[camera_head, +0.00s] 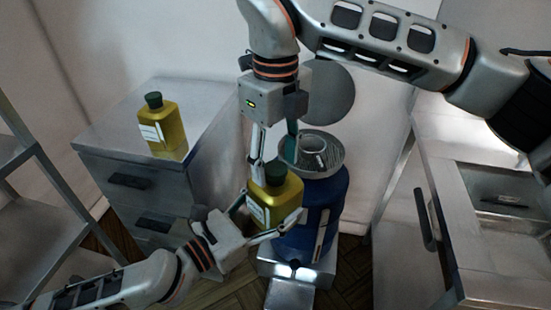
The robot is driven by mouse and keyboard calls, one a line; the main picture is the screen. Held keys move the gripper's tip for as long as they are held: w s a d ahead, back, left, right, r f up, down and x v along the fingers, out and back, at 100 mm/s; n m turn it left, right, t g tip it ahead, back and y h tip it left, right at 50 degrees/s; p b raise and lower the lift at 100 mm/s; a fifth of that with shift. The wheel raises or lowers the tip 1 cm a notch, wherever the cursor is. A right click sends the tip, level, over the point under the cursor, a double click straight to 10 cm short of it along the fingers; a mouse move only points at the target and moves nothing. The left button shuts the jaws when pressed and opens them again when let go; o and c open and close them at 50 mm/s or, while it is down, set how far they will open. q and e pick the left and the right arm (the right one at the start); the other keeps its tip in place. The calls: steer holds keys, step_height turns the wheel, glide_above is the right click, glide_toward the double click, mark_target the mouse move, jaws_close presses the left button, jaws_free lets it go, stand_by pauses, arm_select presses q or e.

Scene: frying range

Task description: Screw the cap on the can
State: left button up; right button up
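A yellow can (276,198) with a pale label stands upright in front of the blue cylinder, held between the fingers of my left gripper (266,218). A dark green cap (276,173) sits at the top of this can. Whether it is screwed tight cannot be told. My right gripper (275,158) points down from above, its two fingers spread apart around the cap's height. I see no clear contact between those fingers and the cap. A second yellow can (160,130) with a dark green cap (153,100) stands on the metal cabinet at the left.
The metal cabinet (105,125) has free room on its top. A blue cylinder (327,195) with a round metal top (325,150) stands close behind the held can. A metal counter with an open drawer (500,200) is at the right. A shelf rack (40,160) stands at the far left.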

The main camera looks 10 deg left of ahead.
step_height(320, 180, up, 12)
stand_by(0.8)
stand_by(0.4)
